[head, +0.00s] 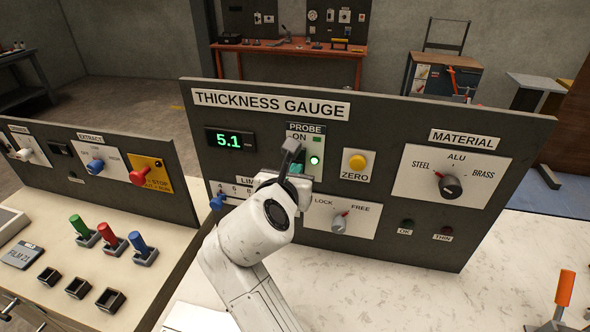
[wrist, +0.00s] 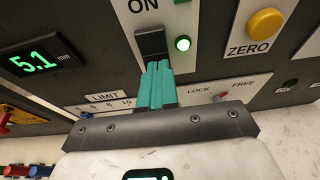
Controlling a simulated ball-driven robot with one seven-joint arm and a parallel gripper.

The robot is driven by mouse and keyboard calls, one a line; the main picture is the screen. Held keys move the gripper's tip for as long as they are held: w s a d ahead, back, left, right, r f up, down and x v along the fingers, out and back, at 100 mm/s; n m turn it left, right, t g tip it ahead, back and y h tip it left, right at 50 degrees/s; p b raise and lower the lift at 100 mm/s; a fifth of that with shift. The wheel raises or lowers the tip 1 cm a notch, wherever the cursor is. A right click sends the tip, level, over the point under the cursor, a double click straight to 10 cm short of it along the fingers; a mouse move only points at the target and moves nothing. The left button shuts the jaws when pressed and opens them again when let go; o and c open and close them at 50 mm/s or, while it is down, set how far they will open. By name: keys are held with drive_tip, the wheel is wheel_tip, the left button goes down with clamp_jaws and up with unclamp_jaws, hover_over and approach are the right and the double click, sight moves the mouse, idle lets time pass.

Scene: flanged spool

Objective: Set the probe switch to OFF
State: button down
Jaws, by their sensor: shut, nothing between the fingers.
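The probe switch (wrist: 152,42) is a dark rocker in a light plate under the word ON, seen in the wrist view. The PROBE label (head: 305,128) heads this plate in the head view, where my gripper and wrist cover much of the switch. My gripper (wrist: 157,66) is shut and empty, its teal fingers together. The fingertips are at the lower edge of the switch in the wrist view; I cannot tell whether they touch it. They hide the plate below. A green lamp (wrist: 183,44) beside the switch is lit.
The thickness gauge panel (head: 375,118) also carries a lit 5.1 display (head: 230,140), a yellow ZERO button (head: 357,162), a LOCK/FREE knob (head: 338,224) and a MATERIAL knob (head: 450,187). A LIMIT control sits left of my wrist.

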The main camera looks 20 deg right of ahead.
drive_tip(key=shift+w+d+f, duration=0.1)
drive_tip(key=shift+w+d, duration=0.05)
drive_tip(key=shift+w, duration=0.1)
drive_tip(key=shift+w+d+f+t+h+b, duration=0.2)
drive_tip(key=shift+t+h+b, duration=0.2)
drive_tip(key=shift+t+b, duration=0.2)
drive_tip(key=shift+w+d+f+t+h+b, duration=0.1)
drive_tip(key=shift+f+t+h+b, duration=0.1)
drive_tip(key=shift+t+h+b, duration=0.3)
drive_tip(key=shift+s, duration=0.1)
